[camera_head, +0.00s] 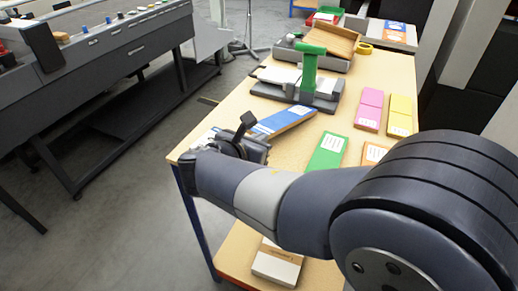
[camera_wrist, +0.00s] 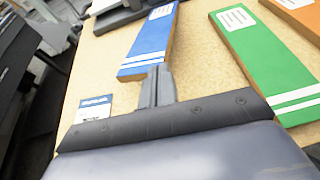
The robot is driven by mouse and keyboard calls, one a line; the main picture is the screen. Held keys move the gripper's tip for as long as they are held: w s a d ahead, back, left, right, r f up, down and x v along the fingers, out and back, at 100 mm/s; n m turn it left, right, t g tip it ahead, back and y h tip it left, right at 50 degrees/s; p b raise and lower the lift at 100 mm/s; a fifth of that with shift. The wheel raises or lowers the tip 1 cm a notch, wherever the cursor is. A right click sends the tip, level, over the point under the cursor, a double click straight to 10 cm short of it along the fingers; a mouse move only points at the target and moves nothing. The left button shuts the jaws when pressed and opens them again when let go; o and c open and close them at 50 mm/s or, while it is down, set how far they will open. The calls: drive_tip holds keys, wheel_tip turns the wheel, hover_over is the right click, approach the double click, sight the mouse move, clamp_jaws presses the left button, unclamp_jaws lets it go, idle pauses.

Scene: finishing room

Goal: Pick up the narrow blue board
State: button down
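The narrow blue board (camera_head: 285,121) lies flat on the table near its left edge, with a white label and white stripes. In the wrist view the blue board (camera_wrist: 152,42) lies ahead of the fingers, its striped end nearest. My gripper (camera_head: 258,150) is over the table's near left part, just short of that end. In the wrist view the two fingers of my gripper (camera_wrist: 159,72) are together at the middle, with only a thin line between them. Their tips overlap the board's near end in the picture; contact cannot be told.
A green board (camera_head: 327,152) lies to the right, then an orange one (camera_head: 373,154). Pink (camera_head: 369,110) and yellow (camera_head: 400,115) boards lie farther back. A grey device with a green upright (camera_head: 309,75) stands beyond the blue board. A small blue-and-white card (camera_wrist: 93,108) lies left of the fingers.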

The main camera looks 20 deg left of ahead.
drive_tip(key=r, duration=0.5)
drive_tip(key=shift+w+d+p, duration=0.1)
drive_tip(key=shift+w+p, duration=0.1)
drive_tip(key=shift+p, duration=0.1)
drive_tip(key=c, duration=2.2)
unclamp_jaws()
drive_tip(key=shift+c, duration=2.2)
unclamp_jaws()
